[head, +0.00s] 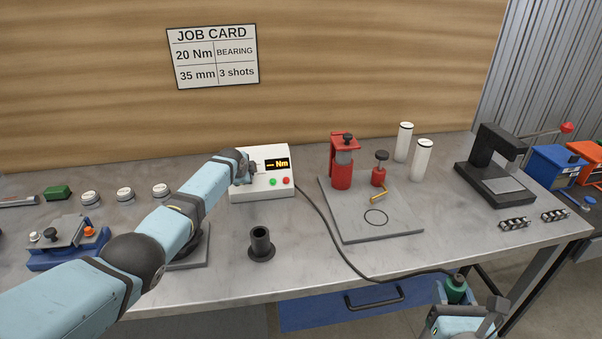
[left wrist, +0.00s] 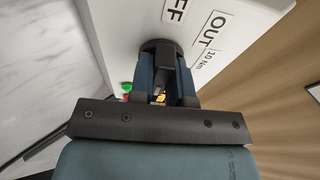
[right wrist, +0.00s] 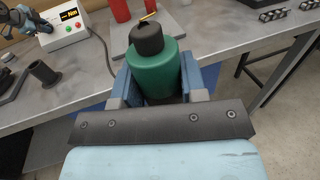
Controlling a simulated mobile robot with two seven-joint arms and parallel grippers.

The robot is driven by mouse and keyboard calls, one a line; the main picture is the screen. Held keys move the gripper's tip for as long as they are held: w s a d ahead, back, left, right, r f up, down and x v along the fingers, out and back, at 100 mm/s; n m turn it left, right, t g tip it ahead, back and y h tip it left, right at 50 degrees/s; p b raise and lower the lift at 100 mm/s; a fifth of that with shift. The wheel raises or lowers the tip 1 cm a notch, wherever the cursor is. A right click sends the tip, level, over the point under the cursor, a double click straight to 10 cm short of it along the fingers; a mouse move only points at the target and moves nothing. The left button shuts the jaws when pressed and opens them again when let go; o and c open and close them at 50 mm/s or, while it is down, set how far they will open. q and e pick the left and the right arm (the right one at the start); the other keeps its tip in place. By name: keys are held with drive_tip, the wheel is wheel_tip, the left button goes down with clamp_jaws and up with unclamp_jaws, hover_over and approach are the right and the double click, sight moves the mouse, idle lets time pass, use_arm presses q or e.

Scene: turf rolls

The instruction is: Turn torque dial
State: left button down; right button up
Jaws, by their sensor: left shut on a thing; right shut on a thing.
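The white torque controller box (head: 262,186) stands against the back wall; its display (head: 277,163) shows dashes before "Nm". My left gripper (head: 247,174) is at the box's left front. In the left wrist view its fingers (left wrist: 170,90) are shut on the dark round dial (left wrist: 160,47), beside labels "OUT", "10 Nm" and a partly hidden one ending in "FF". The dial's pointer setting is hidden. My right gripper (right wrist: 155,92) is shut on a green tool body with a black top (right wrist: 153,68), held upright in front of the bench edge; it also shows in the head view (head: 456,287).
A black flanged sleeve (head: 261,244) stands in front of the box. A cable runs from the box across the bench towards the green tool. A grey plate (head: 370,228) with red tools lies right of it. A black press (head: 497,170) stands far right.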

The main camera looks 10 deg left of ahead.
idle(0.3)
use_arm(q)
drive_tip(key=c, duration=1.1)
unclamp_jaws()
drive_tip(key=shift+d, duration=0.1)
drive_tip(key=shift+s+r, duration=0.1)
drive_tip(key=shift+s+r, duration=0.1)
drive_tip(key=shift+r, duration=0.1)
drive_tip(key=p+v, duration=0.1)
drive_tip(key=v, duration=1)
drive_tip(key=shift+s+r+p, duration=0.1)
drive_tip(key=shift+p, duration=0.25)
